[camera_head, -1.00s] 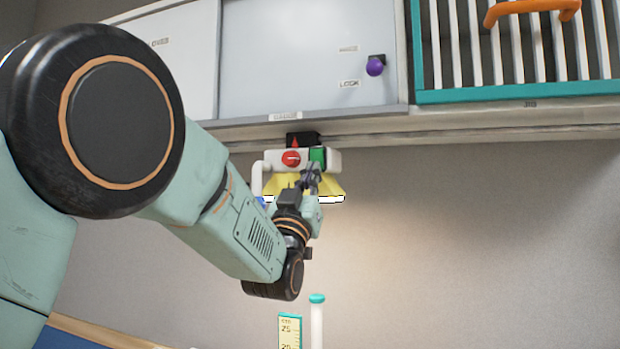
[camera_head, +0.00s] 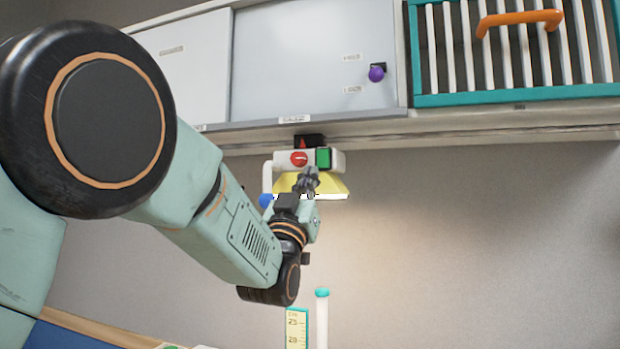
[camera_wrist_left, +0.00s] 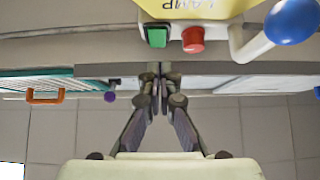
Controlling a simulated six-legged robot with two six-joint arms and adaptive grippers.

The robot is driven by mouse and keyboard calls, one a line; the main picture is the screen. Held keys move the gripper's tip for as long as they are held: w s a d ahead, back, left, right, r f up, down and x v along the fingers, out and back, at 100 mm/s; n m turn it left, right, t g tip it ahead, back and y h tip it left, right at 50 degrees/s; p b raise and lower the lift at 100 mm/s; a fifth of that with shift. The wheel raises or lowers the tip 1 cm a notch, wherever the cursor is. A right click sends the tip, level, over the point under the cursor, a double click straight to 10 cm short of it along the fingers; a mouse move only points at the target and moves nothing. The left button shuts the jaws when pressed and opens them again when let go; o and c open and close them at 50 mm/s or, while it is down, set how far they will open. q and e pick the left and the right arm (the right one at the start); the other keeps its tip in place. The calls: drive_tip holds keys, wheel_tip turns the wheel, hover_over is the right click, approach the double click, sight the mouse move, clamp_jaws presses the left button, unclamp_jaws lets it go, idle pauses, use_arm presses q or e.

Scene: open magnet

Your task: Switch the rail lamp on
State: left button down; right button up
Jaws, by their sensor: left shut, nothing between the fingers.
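The rail lamp (camera_head: 337,190) hangs under the cupboard, with a yellow shade, a bright white lower edge and a lit patch of wall below. Its white body carries a red knob (camera_head: 298,158) and a green button (camera_head: 323,158); a white lever at its left ends in a blue ball (camera_head: 266,200). The left wrist view shows the green button (camera_wrist_left: 157,36), red knob (camera_wrist_left: 193,39) and blue ball (camera_wrist_left: 291,20) upside down. My left gripper (camera_head: 309,180) is shut and empty, just below the green button and in front of the shade. Its fingertips (camera_wrist_left: 157,75) look apart from the button. My right gripper is out of view.
A cupboard with sliding doors (camera_head: 310,60) and a purple knob (camera_head: 376,74) is above. A teal-framed rack (camera_head: 520,95) with an orange handle (camera_head: 520,18) is at upper right. A measuring scale (camera_head: 296,328) and a white post (camera_head: 322,320) stand below. The wall at right is clear.

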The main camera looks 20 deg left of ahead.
use_arm(q)
drive_tip(key=shift+w+f+b+v, duration=0.5)
drive_tip(key=shift+b+v, duration=0.95)
drive_tip(key=shift+v, duration=2.85)
wheel_tip(320, 180, down, 42)
drive_tip(key=s+a+g+y+b, duration=0.15)
drive_tip(key=g+b, duration=0.25)
drive_tip(key=g, duration=0.8)
drive_tip(key=s+a+f+g+b, duration=0.1)
drive_tip(key=s+f+g+b, duration=0.25)
drive_tip(key=s+f, duration=0.8)
drive_tip(key=s+f+g+b, duration=0.2)
drive_tip(key=s+f+g, duration=0.45)
drive_tip(key=f, duration=0.85)
drive_tip(key=s+f+g+b, duration=0.2)
drive_tip(key=s+f, duration=0.5)
drive_tip(key=s, duration=0.4)
drive_tip(key=s+f+g+b, duration=0.2)
drive_tip(key=s+f, duration=0.5)
drive_tip(key=s, duration=0.4)
drive_tip(key=shift+a+n+b, duration=0.25)
drive_tip(key=shift+n+b, duration=0.05)
drive_tip(key=shift+n, duration=0.1)
